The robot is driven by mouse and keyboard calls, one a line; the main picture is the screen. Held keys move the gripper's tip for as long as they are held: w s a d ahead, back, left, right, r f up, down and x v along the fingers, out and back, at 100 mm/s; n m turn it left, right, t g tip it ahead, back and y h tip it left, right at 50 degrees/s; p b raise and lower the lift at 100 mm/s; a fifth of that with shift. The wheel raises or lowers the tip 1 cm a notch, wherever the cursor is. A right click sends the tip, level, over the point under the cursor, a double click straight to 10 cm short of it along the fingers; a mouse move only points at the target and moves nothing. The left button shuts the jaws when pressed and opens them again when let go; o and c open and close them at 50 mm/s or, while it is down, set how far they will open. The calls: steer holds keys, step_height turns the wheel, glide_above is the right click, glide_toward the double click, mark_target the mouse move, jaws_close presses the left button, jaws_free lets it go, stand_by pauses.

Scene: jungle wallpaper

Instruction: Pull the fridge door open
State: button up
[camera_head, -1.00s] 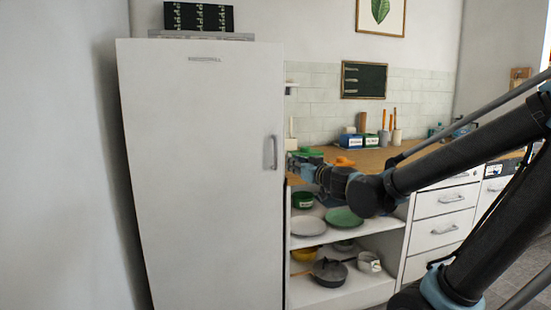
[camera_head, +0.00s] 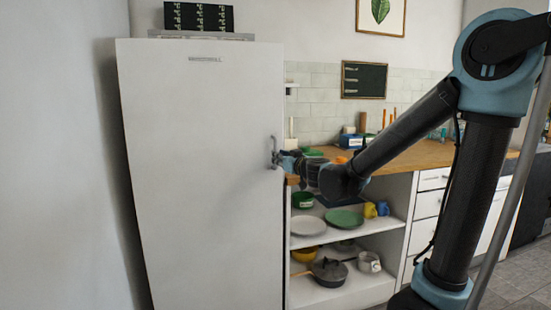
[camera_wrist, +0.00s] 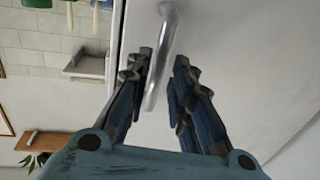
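The white fridge door (camera_head: 205,170) fills the left of the head view and looks shut. Its vertical metal handle (camera_head: 273,152) is near the door's right edge. My gripper (camera_head: 277,158) is at the handle, coming from the right. In the wrist view the handle (camera_wrist: 160,60) runs between the two dark fingers of my gripper (camera_wrist: 164,80). The fingers stand apart on both sides of it, with a gap visible at the right finger. The fridge door also shows in the wrist view (camera_wrist: 250,60).
A wooden counter (camera_head: 430,154) is to the right of the fridge. Open shelves below it hold plates (camera_head: 308,225), a pan (camera_head: 328,272) and cups. A white wall (camera_head: 60,160) is close on the left. A dark box sits on top of the fridge.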

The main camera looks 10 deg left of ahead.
mark_target(275, 166)
steer(key=shift+x, duration=2)
